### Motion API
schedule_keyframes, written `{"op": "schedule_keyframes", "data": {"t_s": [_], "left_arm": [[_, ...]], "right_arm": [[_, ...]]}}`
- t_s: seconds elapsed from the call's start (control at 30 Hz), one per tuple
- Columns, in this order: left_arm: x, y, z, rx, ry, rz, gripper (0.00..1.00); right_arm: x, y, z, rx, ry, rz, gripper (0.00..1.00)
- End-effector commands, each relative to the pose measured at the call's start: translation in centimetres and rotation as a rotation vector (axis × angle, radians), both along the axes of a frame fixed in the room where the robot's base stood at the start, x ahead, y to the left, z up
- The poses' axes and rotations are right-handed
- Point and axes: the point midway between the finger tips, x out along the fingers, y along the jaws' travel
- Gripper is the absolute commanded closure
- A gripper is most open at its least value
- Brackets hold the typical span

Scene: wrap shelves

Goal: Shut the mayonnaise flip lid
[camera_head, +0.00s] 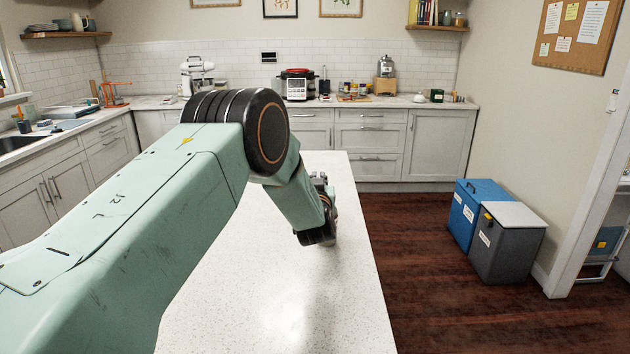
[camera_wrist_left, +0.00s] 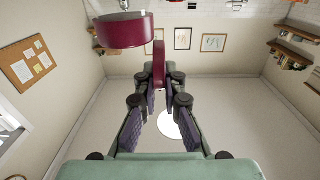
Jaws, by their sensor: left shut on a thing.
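In the left wrist view, which is upside down, a dark red round cap (camera_wrist_left: 122,34), apparently the mayonnaise cap, is at the upper left. A narrow neck shows at the top edge; the rest of the bottle is out of frame. The dark red flip lid (camera_wrist_left: 158,62) stands edge-on, roughly square to the cap, at the cap's right side. My left gripper (camera_wrist_left: 159,78) is shut on this lid, which shows between its fingertips. In the head view my left gripper (camera_head: 318,236) is low over the white island, and the bottle is hidden. My right gripper is not in view.
The white speckled island top (camera_head: 290,300) is bare where it shows. A back counter with a red-topped cooker (camera_head: 297,85) and a stand mixer (camera_head: 194,75) lies beyond. A blue bin (camera_head: 468,210) and a grey bin (camera_head: 508,245) stand on the floor at right.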

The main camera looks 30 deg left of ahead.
Motion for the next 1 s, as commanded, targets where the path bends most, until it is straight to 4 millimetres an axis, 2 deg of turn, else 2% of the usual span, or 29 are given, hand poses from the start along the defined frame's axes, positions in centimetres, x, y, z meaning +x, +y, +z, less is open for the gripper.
{"op": "schedule_keyframes", "data": {"t_s": [0.37,0.87,0.9,1.0], "left_arm": [[0.38,-0.62,0.13,0.135,0.074,-0.001,1.00],[0.42,-0.66,0.13,0.153,0.083,0.000,1.00],[0.42,-0.67,0.14,0.153,0.083,0.000,0.90],[0.42,-0.66,0.13,0.152,0.084,0.000,0.82]], "right_arm": [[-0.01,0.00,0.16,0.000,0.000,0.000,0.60],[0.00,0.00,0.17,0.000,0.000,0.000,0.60],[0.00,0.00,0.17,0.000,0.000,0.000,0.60],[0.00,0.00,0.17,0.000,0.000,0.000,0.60]]}}
